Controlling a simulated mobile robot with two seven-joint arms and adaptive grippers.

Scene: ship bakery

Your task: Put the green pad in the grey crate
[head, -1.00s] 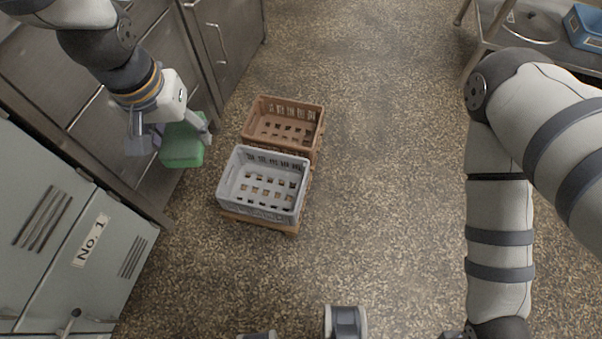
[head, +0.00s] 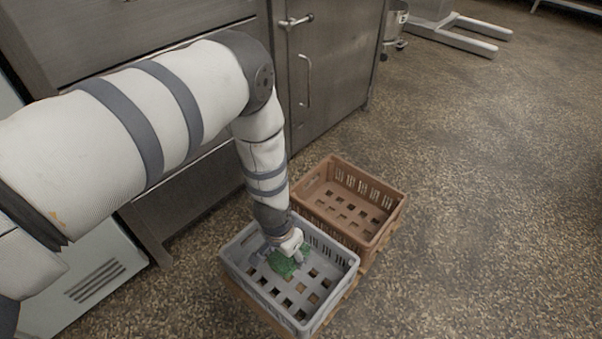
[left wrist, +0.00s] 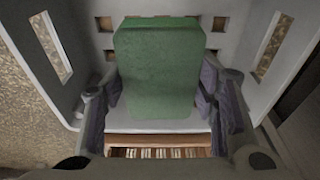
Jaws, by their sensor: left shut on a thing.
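The green pad (head: 286,262) is between the fingers of my left gripper (head: 284,253), low inside the grey crate (head: 236,262) in the head view. The left wrist view shows the green pad (left wrist: 158,70) held between the two fingers of my left gripper (left wrist: 160,95), with the grey crate's slotted walls (left wrist: 255,50) around it. I cannot tell whether the pad touches the crate floor. My right gripper is not in view.
A brown crate (head: 322,203) stands just behind and right of the grey crate. Steel cabinets (head: 330,75) stand behind and to the left. Open speckled floor (head: 480,200) lies to the right.

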